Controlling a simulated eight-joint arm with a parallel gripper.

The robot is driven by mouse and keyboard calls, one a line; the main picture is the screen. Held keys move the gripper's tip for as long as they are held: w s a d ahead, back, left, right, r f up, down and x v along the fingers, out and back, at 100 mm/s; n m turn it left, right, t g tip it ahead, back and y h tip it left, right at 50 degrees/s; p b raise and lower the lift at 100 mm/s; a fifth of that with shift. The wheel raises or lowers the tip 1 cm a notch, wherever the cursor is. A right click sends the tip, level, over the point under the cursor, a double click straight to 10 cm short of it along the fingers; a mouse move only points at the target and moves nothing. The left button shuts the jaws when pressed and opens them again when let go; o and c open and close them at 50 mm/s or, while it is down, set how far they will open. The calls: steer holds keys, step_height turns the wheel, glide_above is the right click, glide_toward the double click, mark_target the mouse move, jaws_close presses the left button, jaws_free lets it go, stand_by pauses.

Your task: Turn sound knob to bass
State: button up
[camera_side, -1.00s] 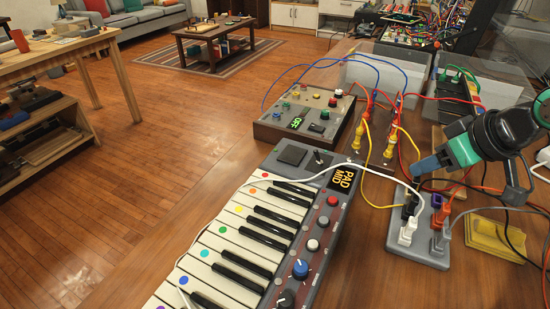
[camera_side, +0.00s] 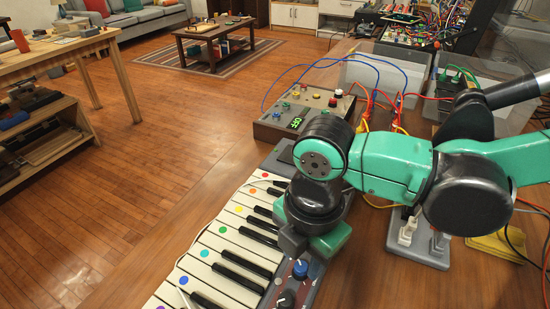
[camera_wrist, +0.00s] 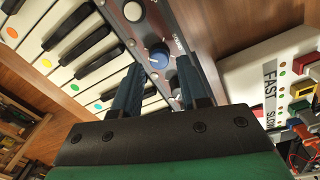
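On the strip a blue knob (camera_side: 300,268) sits beside a black knob (camera_side: 286,299). In the wrist view the blue knob (camera_wrist: 159,57) shows between and ahead of my gripper's fingers, with the black knob (camera_wrist: 176,82) close by. My gripper (camera_wrist: 160,70) is open, with its two dark fingers apart and nothing held. In the side view my gripper (camera_side: 318,243) is over the strip, behind the blue knob; its fingertips are hidden. My arm hides the keyboard's display.
A control box (camera_side: 306,107) with buttons and a lit display stands behind the keyboard. In the wrist view a pale box marked FAST and SLOW (camera_wrist: 270,82) is at the right.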

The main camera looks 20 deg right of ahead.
mark_target(301, 270)
steer(key=shift+f, duration=1.2)
jaws_close()
